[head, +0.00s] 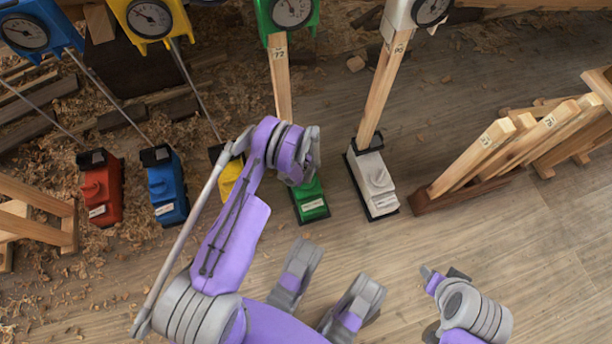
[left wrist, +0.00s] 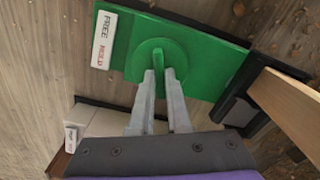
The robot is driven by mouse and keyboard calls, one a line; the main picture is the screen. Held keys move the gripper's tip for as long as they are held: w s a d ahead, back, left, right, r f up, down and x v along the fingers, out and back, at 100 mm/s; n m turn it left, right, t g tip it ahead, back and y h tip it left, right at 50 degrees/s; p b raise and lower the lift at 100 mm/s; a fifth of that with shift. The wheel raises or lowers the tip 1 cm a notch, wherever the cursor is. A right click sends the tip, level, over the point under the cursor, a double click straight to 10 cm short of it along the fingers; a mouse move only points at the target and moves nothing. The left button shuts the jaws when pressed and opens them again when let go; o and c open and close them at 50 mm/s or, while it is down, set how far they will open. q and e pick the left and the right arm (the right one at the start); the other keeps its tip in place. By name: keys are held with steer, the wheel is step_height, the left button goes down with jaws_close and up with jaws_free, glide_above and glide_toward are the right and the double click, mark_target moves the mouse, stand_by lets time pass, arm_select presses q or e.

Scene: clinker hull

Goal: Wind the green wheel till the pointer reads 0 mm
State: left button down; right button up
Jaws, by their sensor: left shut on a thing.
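The green wheel (left wrist: 163,58) is a round disc with a raised grip bar on a green block (left wrist: 212,60). In the left wrist view my left gripper (left wrist: 160,80) has its grey fingers closed on that bar. In the head view the green block (head: 312,208) shows beneath my left wrist, which hides the wheel and the left fingertips. The green dial (head: 291,12) stands at the top, cut by the frame edge; its pointer is too small to read.
A white block (head: 374,182) stands right of the green one; yellow (head: 231,178), blue (head: 167,187) and red (head: 100,190) blocks stand left. A wooden prop (head: 279,85) marked 72 runs from the green dial. A rack (head: 470,192) of wooden pieces is at right. The lower-right floor is mostly clear.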

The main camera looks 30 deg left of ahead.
arm_select(q)
steer(key=shift+m, duration=1.3)
steer(key=c, duration=0.9)
jaws_free()
steer(key=shift+r, duration=0.1)
step_height(320, 180, up, 11)
steer(key=p, duration=0.2)
steer(key=shift+f+p, duration=0.2)
steer(key=shift+p, duration=0.2)
